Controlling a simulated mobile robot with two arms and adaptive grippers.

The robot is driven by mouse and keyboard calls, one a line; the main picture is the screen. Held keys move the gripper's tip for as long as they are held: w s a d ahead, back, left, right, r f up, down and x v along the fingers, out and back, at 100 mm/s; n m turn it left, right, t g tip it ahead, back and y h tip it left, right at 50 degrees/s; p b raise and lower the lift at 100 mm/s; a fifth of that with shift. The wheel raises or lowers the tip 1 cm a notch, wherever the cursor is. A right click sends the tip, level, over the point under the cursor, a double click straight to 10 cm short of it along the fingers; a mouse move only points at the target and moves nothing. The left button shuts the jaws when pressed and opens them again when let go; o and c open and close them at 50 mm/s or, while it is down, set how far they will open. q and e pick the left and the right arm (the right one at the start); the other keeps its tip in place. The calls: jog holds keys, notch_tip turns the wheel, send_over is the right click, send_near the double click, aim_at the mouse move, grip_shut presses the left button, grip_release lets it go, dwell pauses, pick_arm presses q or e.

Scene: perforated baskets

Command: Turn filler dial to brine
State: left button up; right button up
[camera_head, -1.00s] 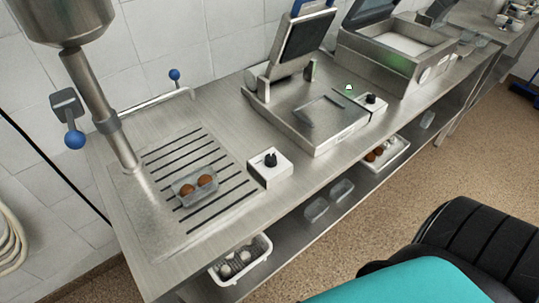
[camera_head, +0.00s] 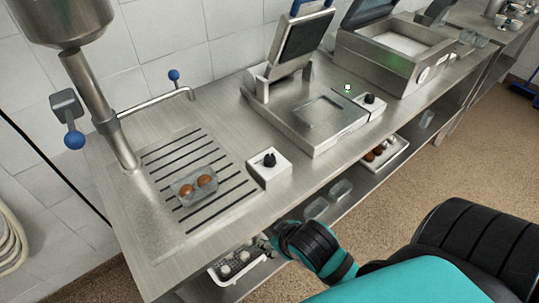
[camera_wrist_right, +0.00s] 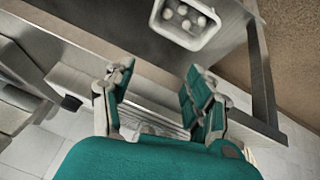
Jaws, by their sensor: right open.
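The filler dial is a black knob (camera_head: 270,159) on a small white box (camera_head: 271,177), standing on the steel counter right of the slotted drain. The filler's steel spout (camera_head: 95,95) comes down at the left. My right gripper (camera_head: 268,240) is low, at the counter's front edge, below and apart from the dial box. In the right wrist view its two teal fingers (camera_wrist_right: 158,95) are spread with nothing between them. A dark knob-like shape (camera_wrist_right: 70,103) shows left of the fingers there. Text on the dial is too small to read. My left gripper is out of view.
A clear tray with brown eggs (camera_head: 193,193) sits on the drain. A sealer (camera_head: 318,118) and a second black knob (camera_head: 369,98) stand farther right.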

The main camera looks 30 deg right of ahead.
jog(key=w+r+t, duration=0.1)
jog(key=w, duration=0.1)
jog(key=w+r+t, duration=0.1)
jog(key=w+r, duration=0.1)
jog(key=w, duration=0.1)
jog(key=w+r+n+t, duration=0.1)
jog(key=w, duration=0.1)
jog(key=shift+w+d+r, duration=0.25)
jog(key=shift+r, duration=0.1)
jog(key=w+a+r+n+t+y, duration=0.1)
jog(key=w+a+r+n+t, duration=0.15)
jog(key=w+r+t, duration=0.5)
jog(key=w+a+r+n+t+y, duration=0.2)
jog(key=w+r+n, duration=0.25)
jog(key=r, duration=0.55)
jog(key=a+r+n+g+y, duration=0.4)
jog(key=a+r+n+y, duration=0.7)
jog(key=n+y, duration=0.55)
jog(key=n+g+h, duration=1.5)
jog(key=n+h, duration=0.2)
jog(key=h, duration=0.2)
send_over(270, 157)
notch_tip(270, 157, down, 12)
jog(key=shift+m, duration=0.25)
notch_tip(270, 157, down, 17)
jog(key=p, duration=0.3)
jog(key=shift+w+r+p, duration=0.1)
jog(key=shift+r+p, duration=0.05)
jog(key=shift+p, duration=0.15)
